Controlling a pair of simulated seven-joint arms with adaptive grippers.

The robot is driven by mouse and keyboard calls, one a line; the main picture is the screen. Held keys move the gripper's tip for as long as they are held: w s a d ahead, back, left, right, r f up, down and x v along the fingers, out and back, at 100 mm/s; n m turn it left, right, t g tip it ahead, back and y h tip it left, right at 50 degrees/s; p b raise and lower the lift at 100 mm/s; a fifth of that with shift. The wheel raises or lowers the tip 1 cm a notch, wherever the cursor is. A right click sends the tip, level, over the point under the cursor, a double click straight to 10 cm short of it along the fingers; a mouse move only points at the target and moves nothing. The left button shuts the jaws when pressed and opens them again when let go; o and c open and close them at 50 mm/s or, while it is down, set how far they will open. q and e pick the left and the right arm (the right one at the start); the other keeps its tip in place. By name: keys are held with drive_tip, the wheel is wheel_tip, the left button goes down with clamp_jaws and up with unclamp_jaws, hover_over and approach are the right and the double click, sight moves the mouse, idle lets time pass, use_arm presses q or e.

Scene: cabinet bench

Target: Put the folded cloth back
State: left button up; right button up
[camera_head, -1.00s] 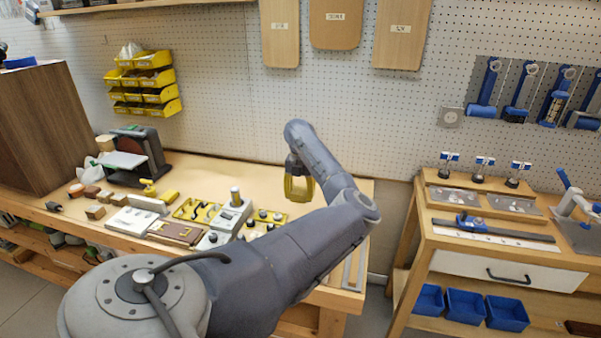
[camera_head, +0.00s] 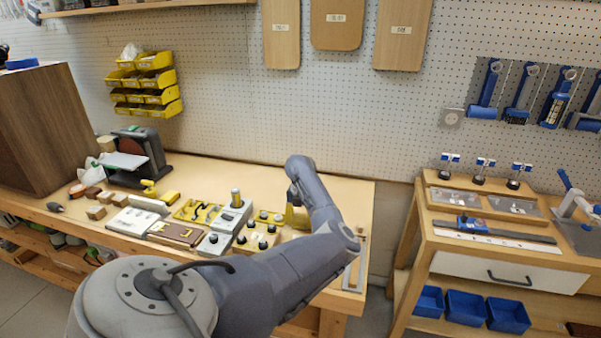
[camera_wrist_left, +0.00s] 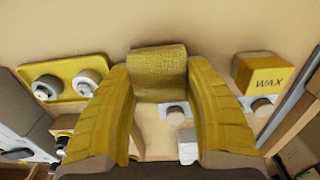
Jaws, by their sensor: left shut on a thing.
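My left gripper (camera_head: 297,216) is low over the right part of the wooden bench, and my arm partly hides it in the head view. In the left wrist view the yellow fingers of the left gripper (camera_wrist_left: 160,110) are shut on the folded cloth (camera_wrist_left: 158,73), a yellow textured block between their tips. The cloth cannot be made out in the head view. Whether it touches the bench I cannot tell. My right gripper is not in view.
A yellow block marked WAX (camera_wrist_left: 263,74) stands right of the fingers. A yellow tray with two round white-and-grey parts (camera_wrist_left: 68,78) lies to their left. Small dark-knobbed pieces (camera_head: 263,240) crowd the bench left of the gripper. The bench top (camera_head: 240,172) behind is clear.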

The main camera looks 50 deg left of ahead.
sight(300, 219)
use_arm(q)
drive_tip(key=shift+f, duration=0.2)
drive_tip(key=o, duration=1.1)
drive_tip(key=shift+f, duration=0.1)
wheel_tip(300, 219, up, 12)
drive_tip(key=shift+r, duration=0.15)
